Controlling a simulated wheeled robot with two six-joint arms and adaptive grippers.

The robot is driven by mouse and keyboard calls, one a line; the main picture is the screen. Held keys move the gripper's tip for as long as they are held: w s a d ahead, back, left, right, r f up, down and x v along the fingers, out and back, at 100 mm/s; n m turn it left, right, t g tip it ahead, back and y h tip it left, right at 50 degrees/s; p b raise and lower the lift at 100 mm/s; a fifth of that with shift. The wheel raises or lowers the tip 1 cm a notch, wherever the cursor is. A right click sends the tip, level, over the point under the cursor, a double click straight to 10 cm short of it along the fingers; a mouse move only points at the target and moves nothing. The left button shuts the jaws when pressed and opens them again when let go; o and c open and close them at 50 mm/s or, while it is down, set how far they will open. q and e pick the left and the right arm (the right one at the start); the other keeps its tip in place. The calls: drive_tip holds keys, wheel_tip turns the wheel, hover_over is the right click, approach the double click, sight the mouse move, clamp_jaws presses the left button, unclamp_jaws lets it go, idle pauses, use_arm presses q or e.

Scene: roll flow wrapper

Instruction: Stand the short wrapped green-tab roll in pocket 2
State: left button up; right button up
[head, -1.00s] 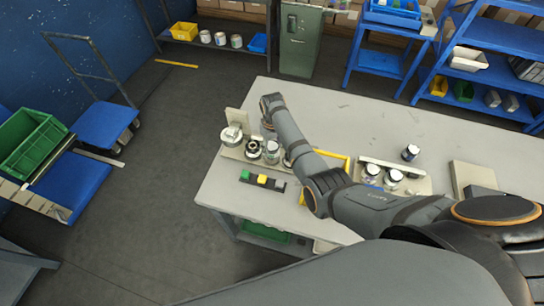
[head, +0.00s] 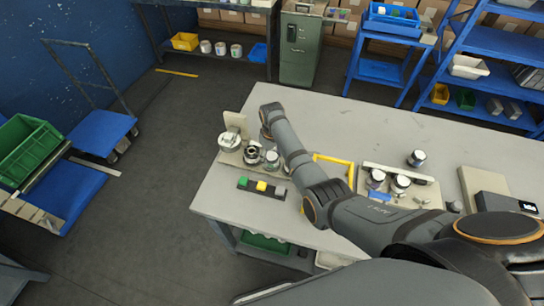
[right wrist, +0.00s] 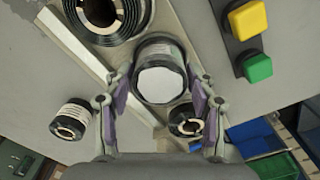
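In the right wrist view, a wrapped roll (right wrist: 160,82) with a pale top lies between my right gripper's (right wrist: 158,98) spread fingers. Small gaps show beside it, and I see no firm contact. A smaller roll (right wrist: 187,122) is close to the right finger. I cannot make out a green tab on either. In the head view, a board (head: 230,157) at the table's left end bears a white roll (head: 231,140), a dark-ringed roll (head: 252,155) and a clear-wrapped roll (head: 272,159). My arm hides the gripper there, and pocket numbers are unreadable. My left gripper is not in view.
A button strip with a green button (head: 243,182) and a yellow button (head: 262,186) lies before the board. A yellow frame (head: 347,167) and a tray (head: 428,190) with several rolls are to the right. A lone roll (head: 417,158) stands behind the tray.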

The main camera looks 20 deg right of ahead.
drive_tip(key=shift+o, duration=1.1)
drive_tip(key=shift+r, duration=0.15)
wheel_tip(320, 180, up, 12)
drive_tip(key=shift+b, duration=0.4)
